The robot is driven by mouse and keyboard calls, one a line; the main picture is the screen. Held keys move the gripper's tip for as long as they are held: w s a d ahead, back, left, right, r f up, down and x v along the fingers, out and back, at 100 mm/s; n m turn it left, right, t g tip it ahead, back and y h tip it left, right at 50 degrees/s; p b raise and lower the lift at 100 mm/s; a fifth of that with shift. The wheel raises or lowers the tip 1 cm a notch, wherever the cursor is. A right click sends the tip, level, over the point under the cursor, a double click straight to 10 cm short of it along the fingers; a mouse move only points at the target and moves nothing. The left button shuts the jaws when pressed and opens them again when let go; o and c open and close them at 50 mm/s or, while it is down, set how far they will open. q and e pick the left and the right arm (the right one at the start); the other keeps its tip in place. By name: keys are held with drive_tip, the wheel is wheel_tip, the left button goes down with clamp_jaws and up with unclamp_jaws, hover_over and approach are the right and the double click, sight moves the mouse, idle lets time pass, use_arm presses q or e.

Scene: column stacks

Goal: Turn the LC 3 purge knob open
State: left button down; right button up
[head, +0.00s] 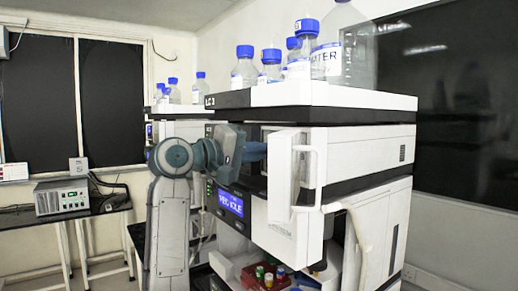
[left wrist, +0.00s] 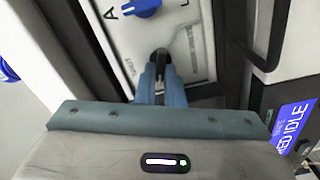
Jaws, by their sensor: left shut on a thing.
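The LC 3 stack (head: 358,143) stands in the middle of the head view, with its label at the top left edge. My left gripper (head: 262,151) reaches into its open front bay. In the left wrist view my left gripper (left wrist: 161,83) has its blue fingers shut on a dark purge knob (left wrist: 161,56) on a pale panel (left wrist: 190,35). A "SHUT" mark is printed left of this knob. The fingers hide much of the knob, so its exact angle is unclear. My right gripper is in neither view.
A blue knob (left wrist: 141,8) marked "A" sits above the held knob. An open white door (head: 293,180) stands close right of my gripper. A blue display (head: 231,203) reads idle. Bottles (head: 244,73) stand on top, and small coloured vials (head: 268,277) sit in a tray below.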

use_arm(q)
drive_tip(key=n+p, duration=0.1)
drive_tip(key=n, duration=0.2)
drive_tip(key=shift+f+n, duration=0.1)
drive_tip(key=shift+n, duration=0.3)
idle(0.4)
drive_tip(key=c, duration=1.5)
unclamp_jaws()
drive_tip(key=shift+a, duration=0.15)
drive_tip(key=shift+c, duration=0.2)
drive_tip(key=shift+f, duration=0.1)
drive_tip(key=b+v, duration=0.5)
drive_tip(key=v, duration=0.5)
drive_tip(key=shift+s+a, duration=0.2)
drive_tip(key=shift+a, duration=0.1)
